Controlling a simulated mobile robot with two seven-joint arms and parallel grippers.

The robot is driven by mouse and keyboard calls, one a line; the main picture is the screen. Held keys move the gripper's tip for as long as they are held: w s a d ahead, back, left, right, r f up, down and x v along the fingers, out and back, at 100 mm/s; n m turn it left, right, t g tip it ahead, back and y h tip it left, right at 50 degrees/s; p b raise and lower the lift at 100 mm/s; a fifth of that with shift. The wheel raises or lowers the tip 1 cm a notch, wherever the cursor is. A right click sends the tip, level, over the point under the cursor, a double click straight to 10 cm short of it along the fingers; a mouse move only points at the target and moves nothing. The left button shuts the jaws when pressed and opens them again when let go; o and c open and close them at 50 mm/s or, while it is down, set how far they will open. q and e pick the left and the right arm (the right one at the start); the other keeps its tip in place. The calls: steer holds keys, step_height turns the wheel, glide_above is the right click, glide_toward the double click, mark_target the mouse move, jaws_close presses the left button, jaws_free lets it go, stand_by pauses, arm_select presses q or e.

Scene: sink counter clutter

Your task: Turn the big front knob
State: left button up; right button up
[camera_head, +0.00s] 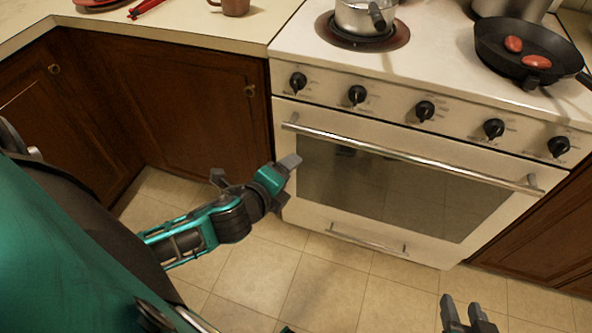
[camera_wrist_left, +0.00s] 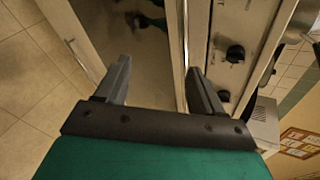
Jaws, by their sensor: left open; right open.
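Several black knobs sit in a row along the white stove's front panel: the leftmost (camera_head: 298,82), second (camera_head: 357,95), middle (camera_head: 424,111), fourth (camera_head: 494,129) and rightmost (camera_head: 559,147). They look alike in size, so I cannot tell which is the big one. My left gripper (camera_head: 286,165) is in front of the oven's left side, below the knobs. In the left wrist view its open jaws (camera_wrist_left: 160,80) are empty, with a black knob (camera_wrist_left: 235,53) to their right. My right gripper (camera_head: 467,312) is open and empty at the bottom, low in front of the oven, apart from the knobs.
The oven handle (camera_head: 410,155) runs across the door below the knobs. A pot (camera_head: 362,18) and a black pan (camera_head: 515,65) with two reddish items stand on the stove. Wooden cabinets (camera_head: 185,105) flank the stove. The tiled floor (camera_head: 320,285) is clear.

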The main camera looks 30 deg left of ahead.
arm_select(q)
steer(key=s+d+n+g+h+p, duration=0.1)
steer(key=s+d+n+h+p, duration=0.2)
steer(key=n, duration=1.2)
steer(key=s+d+p, duration=0.2)
steer(key=s+d, duration=0.1)
steer(key=d, duration=0.1)
steer(key=shift+s+d+g, duration=0.25)
steer(key=shift+s+g, duration=0.15)
arm_select(e)
step_height(320, 180, up, 6)
arm_select(q)
steer(key=shift+r, duration=0.1)
steer(key=shift+s+d+n, duration=0.35)
steer(key=shift+n, duration=0.55)
arm_select(e)
steer(key=d+f, duration=0.1)
steer(key=s+d+f, duration=0.1)
steer(key=f, duration=0.1)
steer(key=shift+s+h, duration=0.1)
steer(key=shift+h, duration=0.2)
